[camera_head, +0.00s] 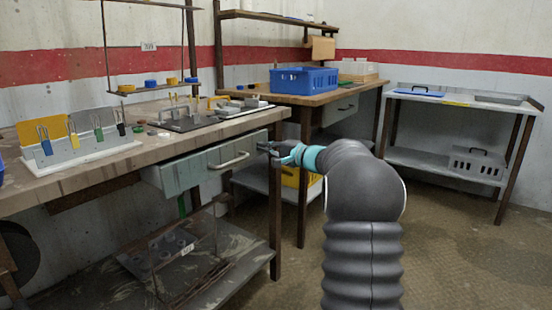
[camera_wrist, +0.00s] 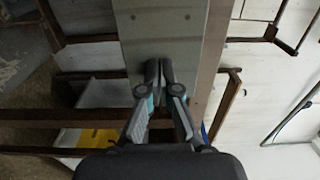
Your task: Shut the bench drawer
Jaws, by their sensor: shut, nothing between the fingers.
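The bench drawer (camera_head: 196,170) is a grey-green front with a metal bar handle (camera_head: 228,160), under the wooden top of the left workbench (camera_head: 90,172). Its front seems to stand a little proud of the bench edge; how far is hard to tell. My gripper (camera_head: 268,148) is at the right end of the drawer front, to the right of the handle. In the wrist view my shut, empty fingers (camera_wrist: 159,68) point at a grey panel (camera_wrist: 162,30) with small screws, which looks like the drawer front. Whether the fingertips touch it, I cannot tell.
A second bench (camera_head: 330,97) with a blue crate (camera_head: 304,80) stands behind my gripper. A low grey table (camera_head: 450,99) is at the right. Bench legs (camera_head: 275,205) and a lower shelf (camera_head: 225,245) are below the drawer. The floor at right is clear.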

